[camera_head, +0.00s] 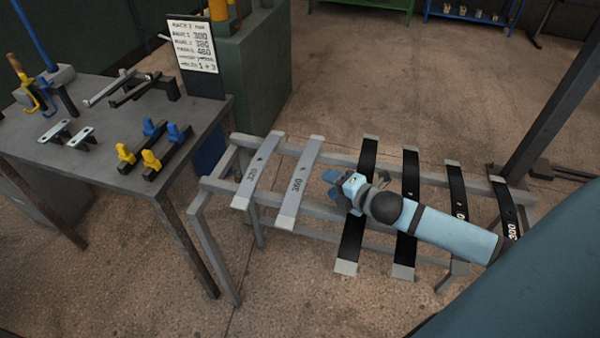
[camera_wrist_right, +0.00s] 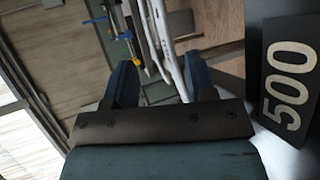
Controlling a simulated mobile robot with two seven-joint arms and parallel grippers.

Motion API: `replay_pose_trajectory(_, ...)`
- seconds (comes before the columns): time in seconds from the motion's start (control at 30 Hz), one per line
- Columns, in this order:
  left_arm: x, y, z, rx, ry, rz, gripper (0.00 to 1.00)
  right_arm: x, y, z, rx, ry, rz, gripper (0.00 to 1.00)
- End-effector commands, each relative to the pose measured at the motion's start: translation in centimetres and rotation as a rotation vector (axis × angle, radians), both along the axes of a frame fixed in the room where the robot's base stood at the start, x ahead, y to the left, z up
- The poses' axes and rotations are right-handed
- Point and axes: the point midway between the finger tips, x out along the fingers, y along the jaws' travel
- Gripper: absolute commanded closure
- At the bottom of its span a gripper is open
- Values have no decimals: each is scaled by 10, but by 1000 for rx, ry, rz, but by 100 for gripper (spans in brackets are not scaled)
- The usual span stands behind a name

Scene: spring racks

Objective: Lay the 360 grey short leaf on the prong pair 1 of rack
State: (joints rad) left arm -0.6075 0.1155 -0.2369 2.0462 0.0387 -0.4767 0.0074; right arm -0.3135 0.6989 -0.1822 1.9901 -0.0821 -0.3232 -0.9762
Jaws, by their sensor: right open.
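A grey short leaf (camera_head: 298,181) with an upside-down number that looks like 360 lies across the grey rail stand in the head view. A second grey leaf (camera_head: 255,175), its number hard to read, lies to its left. My right gripper (camera_head: 335,186) is open and empty, just right of the 360 leaf and over the near black leaf (camera_head: 352,236). In the right wrist view its fingers (camera_wrist_right: 163,82) are apart, with pale leaves (camera_wrist_right: 165,45) beyond them. I cannot identify prong pair 1 with certainty. My left gripper is not in view.
More black leaves (camera_head: 408,215) lie to the right; one marked 500 (camera_wrist_right: 288,85) is close in the wrist view. The dark table (camera_head: 100,180) at left holds yellow and blue blocks (camera_head: 151,158), two long bars (camera_head: 130,88) and grey-topped pieces (camera_head: 68,133). A sign (camera_head: 193,46) stands behind.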

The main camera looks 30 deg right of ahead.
Motion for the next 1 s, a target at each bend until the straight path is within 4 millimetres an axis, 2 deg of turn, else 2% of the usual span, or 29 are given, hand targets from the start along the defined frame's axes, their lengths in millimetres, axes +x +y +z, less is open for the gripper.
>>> replay_pose_trajectory(0.1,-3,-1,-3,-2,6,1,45,23,4,-7,2,-2,-2,49)
replay_pose_trajectory(0.23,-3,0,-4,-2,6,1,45,41,7,-15,3,-1,-2,49)
replay_pose_trajectory(0.47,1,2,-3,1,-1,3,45,56,10,-20,2,0,-2,49)
replay_pose_trajectory(0.8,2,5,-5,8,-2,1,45,98,11,-36,4,0,-2,49)
replay_pose_trajectory(1.0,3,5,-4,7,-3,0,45,102,13,-38,4,2,-2,49)
